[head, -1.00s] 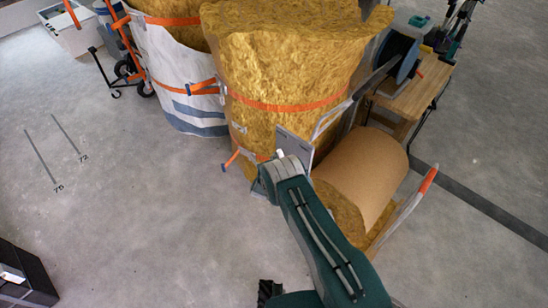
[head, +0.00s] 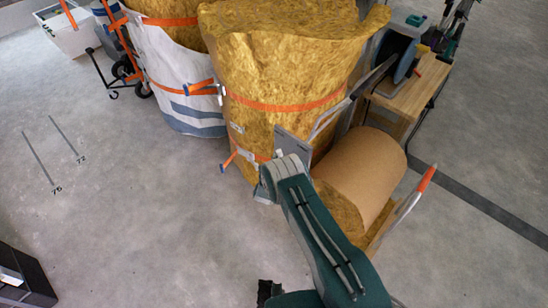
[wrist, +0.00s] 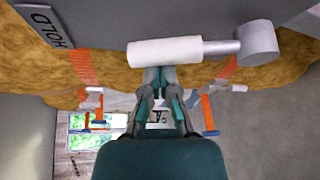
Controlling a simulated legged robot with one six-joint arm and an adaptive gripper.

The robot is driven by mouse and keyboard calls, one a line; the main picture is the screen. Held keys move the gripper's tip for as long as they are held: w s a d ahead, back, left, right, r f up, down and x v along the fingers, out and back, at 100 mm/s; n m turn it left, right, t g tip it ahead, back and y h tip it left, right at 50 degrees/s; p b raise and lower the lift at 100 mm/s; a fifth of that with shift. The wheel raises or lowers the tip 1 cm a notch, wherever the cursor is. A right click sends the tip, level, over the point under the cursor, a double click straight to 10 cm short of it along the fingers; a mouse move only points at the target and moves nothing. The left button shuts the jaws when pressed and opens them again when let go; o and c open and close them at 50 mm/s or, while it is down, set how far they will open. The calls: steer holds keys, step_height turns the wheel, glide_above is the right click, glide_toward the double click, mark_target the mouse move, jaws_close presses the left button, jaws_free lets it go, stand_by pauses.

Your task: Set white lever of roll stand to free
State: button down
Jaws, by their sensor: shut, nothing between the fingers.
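The white lever (wrist: 165,51) shows in the wrist view as a thick white grip on a metal rod. The rod runs right to a round grey pivot (wrist: 257,42) on a grey plate (wrist: 225,14). A sign reading HOLD (wrist: 44,25) appears turned over at the upper left. My gripper (wrist: 160,76) is shut and empty, its fingertips right at the lower edge of the white grip. I cannot tell whether they touch it. In the head view the grey plate (head: 292,146) stands beside the brown roll (head: 362,170); my arm hides the gripper.
A tall bundle of yellow wool (head: 285,75) with orange straps stands behind the plate. A white-wrapped bundle (head: 180,85) is to its left. A wooden bench (head: 405,105) stands at the back right. The floor (head: 140,215) on the left is mostly clear.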

steer(key=s+d+m+t, duration=0.1)
steer(key=m, duration=0.1)
steer(key=s+d+m+t, duration=0.1)
steer(key=m, duration=0.1)
steer(key=s+d+r+m+t, duration=0.1)
steer(key=m, duration=0.1)
steer(key=shift+d+t, duration=0.3)
steer(key=shift+d, duration=0.05)
steer(key=shift+s+d+f, duration=0.15)
steer(key=shift+s+d, duration=0.35)
steer(key=shift+d, duration=0.2)
